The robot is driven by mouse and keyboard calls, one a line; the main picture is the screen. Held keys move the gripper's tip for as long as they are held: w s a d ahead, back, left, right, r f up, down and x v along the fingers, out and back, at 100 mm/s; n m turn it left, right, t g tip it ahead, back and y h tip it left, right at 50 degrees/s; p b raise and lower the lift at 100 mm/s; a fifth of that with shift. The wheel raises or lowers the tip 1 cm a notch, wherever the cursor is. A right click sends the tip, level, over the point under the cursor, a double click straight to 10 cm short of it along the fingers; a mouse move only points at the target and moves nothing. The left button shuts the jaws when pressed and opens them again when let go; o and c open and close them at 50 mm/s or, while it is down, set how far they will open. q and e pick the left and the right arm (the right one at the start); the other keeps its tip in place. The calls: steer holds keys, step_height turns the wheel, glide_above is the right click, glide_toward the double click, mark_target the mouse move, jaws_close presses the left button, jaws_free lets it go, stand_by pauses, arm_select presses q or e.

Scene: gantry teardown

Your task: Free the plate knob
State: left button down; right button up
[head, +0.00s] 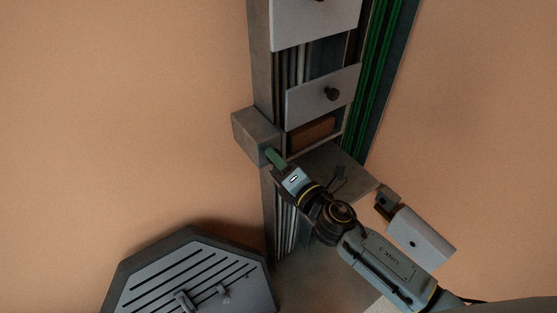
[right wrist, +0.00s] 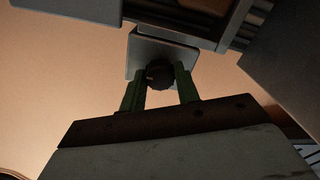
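My right gripper (head: 275,157) reaches up and left to a grey block (head: 252,131) on the left side of the upright column. In the right wrist view, its two green fingers (right wrist: 160,88) stand on either side of a round dark knob (right wrist: 158,73). They look closed against its sides. The knob sits on a square grey plate (right wrist: 143,49). This knob is hidden in the head view. My left gripper is not in view.
The column (head: 258,62) has a green strip (head: 378,75) along its right side. A grey shelf (head: 328,160) juts out beside my right wrist, with a white box (head: 420,238) to the right. A slotted octagonal stand (head: 165,270) lies lower left. The left side is open.

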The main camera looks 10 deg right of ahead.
steer(key=o, duration=0.4)
steer(key=b+v, duration=0.2)
steer(key=v, duration=1.1)
steer(key=shift+s+b, duration=0.25)
steer(key=shift+b, duration=0.15)
steer(key=shift+d, duration=0.1)
